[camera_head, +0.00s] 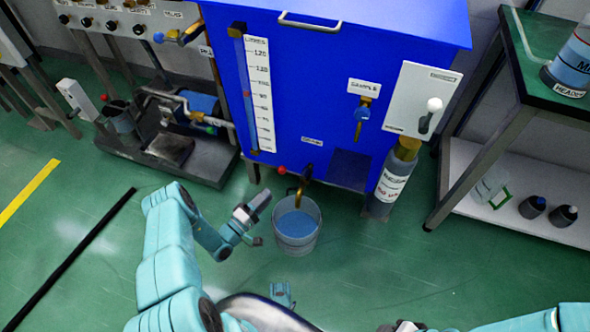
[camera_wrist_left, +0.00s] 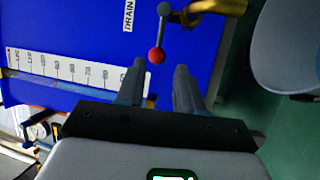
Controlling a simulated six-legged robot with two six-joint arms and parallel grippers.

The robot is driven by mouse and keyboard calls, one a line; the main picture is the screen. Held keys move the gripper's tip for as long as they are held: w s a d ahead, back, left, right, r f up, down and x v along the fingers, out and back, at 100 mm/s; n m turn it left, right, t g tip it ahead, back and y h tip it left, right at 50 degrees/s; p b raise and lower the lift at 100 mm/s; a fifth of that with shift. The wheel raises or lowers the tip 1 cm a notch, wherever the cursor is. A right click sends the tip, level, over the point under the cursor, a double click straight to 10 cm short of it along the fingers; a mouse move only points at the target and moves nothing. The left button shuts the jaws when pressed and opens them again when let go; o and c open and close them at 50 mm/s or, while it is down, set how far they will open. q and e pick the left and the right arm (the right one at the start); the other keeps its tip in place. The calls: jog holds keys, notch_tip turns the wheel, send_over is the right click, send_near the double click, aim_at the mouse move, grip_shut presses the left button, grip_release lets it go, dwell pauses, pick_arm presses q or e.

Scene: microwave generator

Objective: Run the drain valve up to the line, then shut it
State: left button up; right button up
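The drain valve (camera_head: 304,180) is a brass spout low on the blue tank, under a small label. Its grey lever ends in a red knob (camera_head: 282,170); the knob also shows in the left wrist view (camera_wrist_left: 156,56). A bucket (camera_head: 314,240) stands on the floor under the spout with blue liquid inside. No fill line can be made out in it. My left gripper (camera_head: 260,217) is left of the bucket. In the left wrist view my left gripper (camera_wrist_left: 160,72) is open and empty, with the knob just beyond its fingertips. My right gripper (camera_head: 405,326) barely shows at the bottom edge.
The blue tank (camera_head: 330,70) carries a litre scale (camera_head: 259,95), another valve (camera_head: 361,112) and a white switch panel (camera_head: 420,100). A grey cylinder (camera_head: 394,180) stands at its right. A pump unit (camera_head: 180,145) is left and a shelf rack (camera_head: 540,100) right. The front floor is mostly clear.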

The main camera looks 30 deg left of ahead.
aim_at(291, 172)
pick_arm(q)
jog(key=b+x, duration=0.3)
jog(key=x, duration=1.1)
jog(key=shift+d+b, duration=0.2)
jog(key=shift+b, duration=0.15)
jog(key=shift+r, duration=0.1)
grip_shut()
